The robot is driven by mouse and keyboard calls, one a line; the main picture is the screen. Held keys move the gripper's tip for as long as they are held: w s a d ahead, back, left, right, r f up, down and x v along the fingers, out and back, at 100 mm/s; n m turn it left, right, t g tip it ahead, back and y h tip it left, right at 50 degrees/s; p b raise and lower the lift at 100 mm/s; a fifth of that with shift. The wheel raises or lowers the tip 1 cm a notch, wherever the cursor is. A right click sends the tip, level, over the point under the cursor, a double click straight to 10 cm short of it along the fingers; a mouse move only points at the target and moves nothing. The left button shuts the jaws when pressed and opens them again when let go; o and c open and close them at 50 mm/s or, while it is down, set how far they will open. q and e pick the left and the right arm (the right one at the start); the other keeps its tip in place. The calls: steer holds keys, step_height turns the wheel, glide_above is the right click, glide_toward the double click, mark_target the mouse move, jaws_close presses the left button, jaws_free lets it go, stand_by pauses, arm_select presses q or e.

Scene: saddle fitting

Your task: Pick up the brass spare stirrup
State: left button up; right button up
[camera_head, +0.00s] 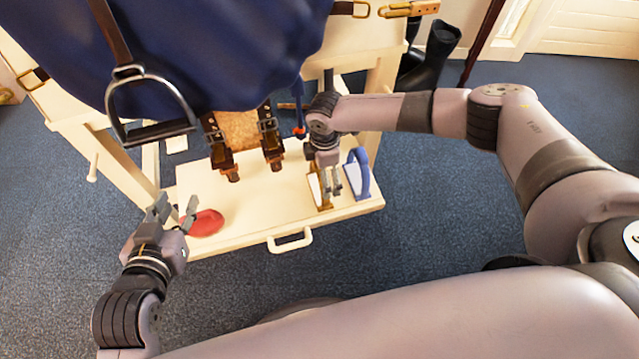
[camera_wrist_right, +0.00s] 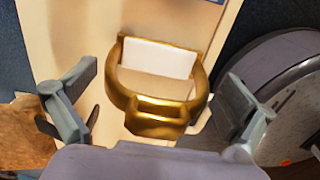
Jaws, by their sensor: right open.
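The brass stirrup (camera_head: 321,203) rests on the cream tray (camera_head: 255,208), with a white pad in its frame. In the right wrist view the brass stirrup (camera_wrist_right: 152,126) lies between my right gripper's spread fingers (camera_wrist_right: 160,85), apart from both. In the head view my right gripper (camera_head: 332,190) is right above and beside it, partly covering it. The right gripper is open and empty. My left gripper (camera_head: 177,209) is open and empty at the tray's left edge, close to a red disc (camera_head: 207,223).
A blue stirrup (camera_head: 361,175) stands just right of the brass one. Brown buckled straps (camera_head: 220,155) lie left of it. A steel stirrup (camera_head: 150,130) hangs from a leather strap before the blue cloth (camera_head: 220,50). The tray has a front handle (camera_head: 290,242).

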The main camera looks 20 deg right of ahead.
steer(key=c, duration=1.5)
